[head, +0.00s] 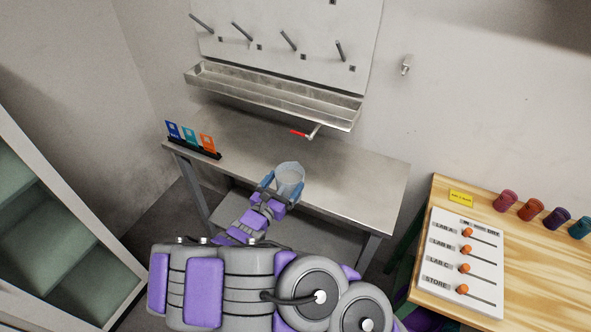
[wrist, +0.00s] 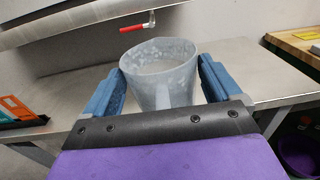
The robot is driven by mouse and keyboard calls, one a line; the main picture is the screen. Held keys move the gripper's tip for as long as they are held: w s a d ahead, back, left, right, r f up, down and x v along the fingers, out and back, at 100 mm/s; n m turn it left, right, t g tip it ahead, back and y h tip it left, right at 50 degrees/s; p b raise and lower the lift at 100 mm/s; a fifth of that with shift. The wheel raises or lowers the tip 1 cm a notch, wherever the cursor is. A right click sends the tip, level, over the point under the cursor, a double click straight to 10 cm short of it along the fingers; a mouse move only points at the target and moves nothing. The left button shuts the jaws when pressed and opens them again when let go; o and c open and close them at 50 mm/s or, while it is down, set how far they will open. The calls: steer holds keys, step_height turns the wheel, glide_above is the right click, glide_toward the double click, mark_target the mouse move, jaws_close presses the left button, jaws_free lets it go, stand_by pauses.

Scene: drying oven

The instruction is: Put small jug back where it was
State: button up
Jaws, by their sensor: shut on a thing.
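The small jug (head: 289,179) is a translucent pale grey-blue vessel with an open top. In the wrist view the jug (wrist: 162,75) is upright between the blue fingers of my gripper (wrist: 160,88), its handle facing my wrist. My gripper (head: 283,185) is shut on it. In the head view the jug is at the front edge of the steel table (head: 350,179). I cannot tell whether its base touches the tabletop.
A metal drip tray (head: 270,97) and pegboard (head: 290,35) with several pegs are on the wall behind. A red-handled tap (head: 302,134) hangs below. Coloured cards (head: 190,139) stand at the left. A wooden table (head: 530,260) with a slider panel (head: 463,257) and several coloured cups is at the right.

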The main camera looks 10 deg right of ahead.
mark_target(291, 168)
steer(key=x, duration=0.3)
steer(key=b+x, duration=0.1)
steer(key=x, duration=0.1)
steer(key=shift+w+d+f, duration=0.1)
steer(key=shift+d+f, duration=0.05)
steer(key=shift+d, duration=0.35)
steer(key=w, duration=0.3)
steer(key=w+d+b, duration=0.1)
steer(key=w, duration=0.1)
steer(key=shift+w+d+f, duration=0.1)
steer(key=shift+f, duration=0.25)
steer(key=f, duration=0.1)
steer(key=w+d+f+b, duration=0.1)
steer(key=w+f, duration=0.1)
steer(key=shift+d+f+b, duration=0.2)
steer(key=shift+f+b, duration=0.15)
steer(key=shift+b, duration=0.05)
steer(key=o, duration=1.2)
steer(key=shift+s, duration=0.1)
steer(key=shift+c, duration=0.2)
